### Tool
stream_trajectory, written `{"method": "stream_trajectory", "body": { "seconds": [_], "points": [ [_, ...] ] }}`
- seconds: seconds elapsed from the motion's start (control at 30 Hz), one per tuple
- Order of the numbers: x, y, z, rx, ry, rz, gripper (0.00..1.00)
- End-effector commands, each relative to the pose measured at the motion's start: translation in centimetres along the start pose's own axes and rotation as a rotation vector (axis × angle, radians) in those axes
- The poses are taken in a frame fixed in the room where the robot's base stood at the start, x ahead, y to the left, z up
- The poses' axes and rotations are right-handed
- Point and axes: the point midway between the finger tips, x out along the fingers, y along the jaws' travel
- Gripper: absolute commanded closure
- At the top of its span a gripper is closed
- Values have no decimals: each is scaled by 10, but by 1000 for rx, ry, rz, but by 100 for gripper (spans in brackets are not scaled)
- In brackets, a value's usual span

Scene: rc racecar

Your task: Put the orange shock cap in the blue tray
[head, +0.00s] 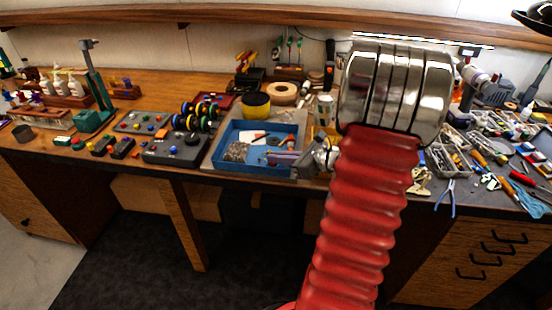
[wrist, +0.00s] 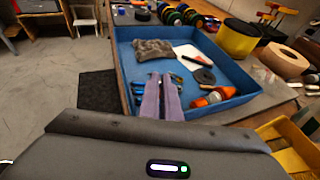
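The blue tray (head: 229,137) stands on the workbench; it fills the middle of the wrist view (wrist: 228,104). An orange piece with a pale part, which looks like the orange shock cap (wrist: 214,97), lies inside the tray near its right wall. It shows small in the head view (head: 288,141). My gripper (wrist: 163,78) reaches over the near part of the tray, left of the orange piece and apart from it. Its two lavender fingers stand close together with a narrow gap, and nothing shows between them. The fingers also show in the head view (head: 268,158).
The tray also holds a grey mesh bag (wrist: 153,49), a white card (wrist: 190,54) and a black ring (wrist: 205,76). A yellow bin (wrist: 290,145) stands right of the tray. A yellow-black roll (wrist: 238,38) and a tan tape roll (wrist: 283,59) stand behind.

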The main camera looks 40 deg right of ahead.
Motion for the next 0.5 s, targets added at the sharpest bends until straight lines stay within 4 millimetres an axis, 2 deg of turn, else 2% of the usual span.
{"method": "stream_trajectory", "body": {
  "seconds": [0.23, 0.3, 0.5],
  "points": [
    [0, 0, -2, 1, 0, 0, 100],
    [0, 0, -1, 1, 0, -1, 92],
    [0, 0, -1, 1, 0, -1, 78]
  ]
}}
